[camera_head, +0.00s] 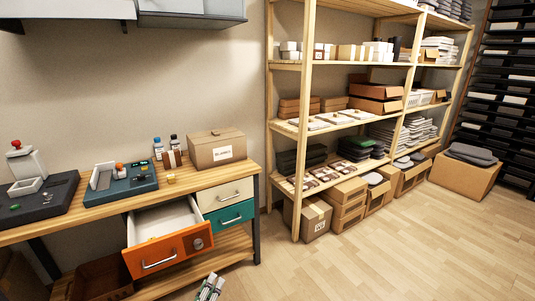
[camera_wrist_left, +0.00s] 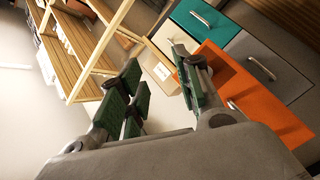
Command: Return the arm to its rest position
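My left gripper (camera_head: 212,286) shows at the bottom edge of the head view, low in front of the workbench and just right of the open orange drawer (camera_head: 165,256). In the left wrist view the gripper (camera_wrist_left: 160,72) has its two green-padded fingers apart with nothing between them. The orange drawer also shows tilted at the right of that view (camera_wrist_left: 258,100), beyond the fingers and apart from them. The rest of my left arm is out of the head view. My right gripper is in neither view.
The wooden workbench (camera_head: 70,225) carries a cardboard box (camera_head: 215,152), small bottles and two dark devices. Cream (camera_head: 225,195) and teal (camera_head: 230,217) drawers are shut beside the orange one. A stocked shelf (camera_head: 304,130) stands to the right. The floor (camera_head: 400,255) at the lower right is clear.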

